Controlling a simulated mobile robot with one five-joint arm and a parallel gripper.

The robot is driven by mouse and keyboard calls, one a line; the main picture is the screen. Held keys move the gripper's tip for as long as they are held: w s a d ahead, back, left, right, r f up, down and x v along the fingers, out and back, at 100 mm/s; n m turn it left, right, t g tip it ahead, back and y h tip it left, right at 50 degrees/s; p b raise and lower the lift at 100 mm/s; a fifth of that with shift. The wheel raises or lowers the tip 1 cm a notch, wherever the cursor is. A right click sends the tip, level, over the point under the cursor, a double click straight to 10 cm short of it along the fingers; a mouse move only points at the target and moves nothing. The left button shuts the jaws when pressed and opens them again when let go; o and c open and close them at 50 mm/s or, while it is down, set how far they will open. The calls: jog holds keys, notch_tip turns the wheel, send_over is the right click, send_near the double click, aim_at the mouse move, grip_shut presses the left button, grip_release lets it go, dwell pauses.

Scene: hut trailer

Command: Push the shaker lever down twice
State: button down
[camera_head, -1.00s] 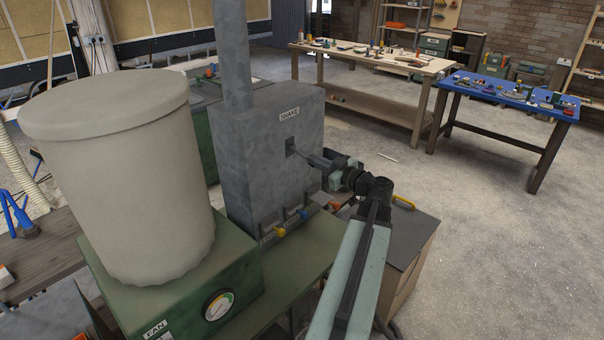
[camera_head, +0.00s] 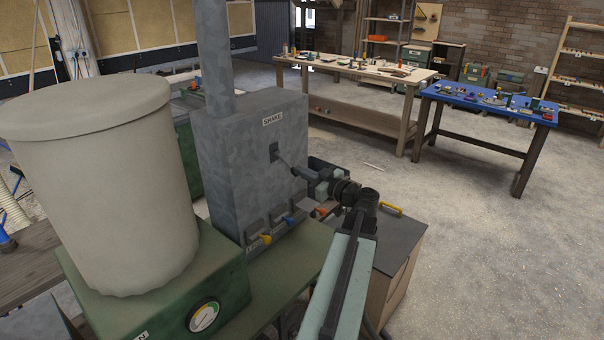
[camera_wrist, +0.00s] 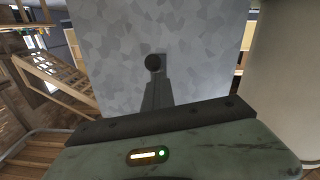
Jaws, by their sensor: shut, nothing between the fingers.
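The grey shaker box (camera_head: 240,165) carries a SHAKE label and a dark slot on its front in the head view. The thin shaker lever (camera_head: 283,158) sticks out of that slot and slopes down toward my gripper. My gripper (camera_head: 298,171) is shut and empty, at the lever's outer end. In the wrist view the lever's dark round knob (camera_wrist: 153,62) shows just beyond the tip of my gripper (camera_wrist: 155,88), against the grey box face. I cannot tell whether the fingers touch the lever.
Small coloured handles (camera_head: 265,239) sit low on the box front. A large pale canister (camera_head: 100,190) on a green fan unit (camera_head: 165,285) stands at left. A dark-topped cabinet (camera_head: 402,240) is right of my arm. Workbenches stand at the back, with open floor before them.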

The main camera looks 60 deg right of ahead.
jog(key=shift+d+f, duration=0.1)
jog(key=shift+f, duration=0.15)
jog(key=a+r+p+v, duration=0.1)
jog(key=r+p+v, duration=0.1)
jog(key=v, duration=0.9)
jog(key=shift+s, duration=0.15)
dwell(2.5)
jog(key=shift+r, duration=0.15)
